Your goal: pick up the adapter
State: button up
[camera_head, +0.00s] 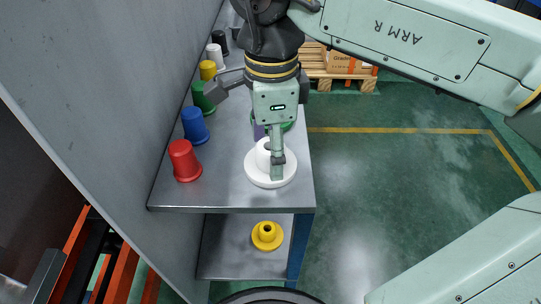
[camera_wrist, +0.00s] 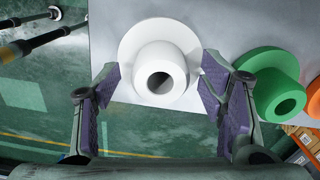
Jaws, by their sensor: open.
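A white flanged adapter (camera_head: 258,178) with a hollow hub lies flange down on the metal shelf top, near its front right corner. My gripper (camera_head: 276,160) is above it, pointing down, with a finger in front of the hub. In the wrist view the white adapter (camera_wrist: 150,38) is between the two spread fingers of my gripper (camera_wrist: 158,84), its hole facing the camera. The fingers are open on either side of the hub; I cannot tell whether either touches it. My gripper hides part of the adapter in the head view.
A green flanged piece (camera_wrist: 270,70) is close by on the right in the wrist view. A row of coloured cups, including red (camera_head: 184,160) and blue (camera_head: 195,125), stands along the wall. A yellow flanged piece (camera_head: 267,236) lies on the lower shelf. Open floor is right.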

jog(key=shift+f, duration=0.3)
jog(key=shift+c, duration=0.4)
jog(key=c, duration=1.2)
